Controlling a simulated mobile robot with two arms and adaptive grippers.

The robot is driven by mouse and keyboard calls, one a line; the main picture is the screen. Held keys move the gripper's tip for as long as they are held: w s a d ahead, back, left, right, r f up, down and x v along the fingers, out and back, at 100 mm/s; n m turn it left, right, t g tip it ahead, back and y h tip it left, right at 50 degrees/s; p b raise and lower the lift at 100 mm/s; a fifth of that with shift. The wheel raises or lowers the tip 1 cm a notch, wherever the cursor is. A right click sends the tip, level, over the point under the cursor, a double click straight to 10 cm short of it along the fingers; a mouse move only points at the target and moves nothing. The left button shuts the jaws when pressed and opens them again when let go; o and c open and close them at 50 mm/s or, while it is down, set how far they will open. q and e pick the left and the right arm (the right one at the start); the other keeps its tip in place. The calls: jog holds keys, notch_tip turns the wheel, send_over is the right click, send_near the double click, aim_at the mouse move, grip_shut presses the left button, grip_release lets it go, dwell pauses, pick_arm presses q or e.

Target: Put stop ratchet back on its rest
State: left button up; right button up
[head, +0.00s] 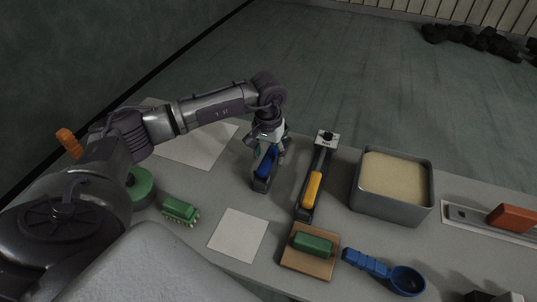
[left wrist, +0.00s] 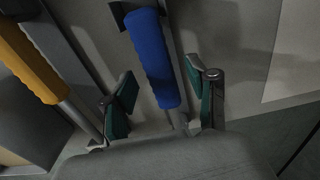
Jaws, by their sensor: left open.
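No label that I can read names the stop ratchet. Two long-handled tools lie near my left gripper (head: 270,148). One has a blue handle (head: 265,163), with a dark block at its near end. The other has a yellow handle (head: 312,189) and a dark shaft reaching back to a small pale plate (head: 327,139). My left gripper is open over the blue-handled tool. In the left wrist view the blue handle (left wrist: 152,58) lies between the green-padded fingers (left wrist: 163,92), with gaps on both sides. The yellow handle (left wrist: 28,62) is left of them. My right gripper is not visible.
A grey bin of pale powder (head: 394,211) stands right of the yellow-handled tool. In front are a green block on a brown board (head: 293,261), a blue scoop (head: 403,281) and a white sheet (head: 238,235). A green brush (head: 180,210) lies left.

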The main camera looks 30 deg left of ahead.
pick_arm(q)
jog(key=shift+r+p, duration=0.8)
jog(key=shift+r, duration=0.9)
jog(key=shift+r, duration=0.1)
notch_tip(320, 180, up, 12)
jog(key=shift+s, duration=0.15)
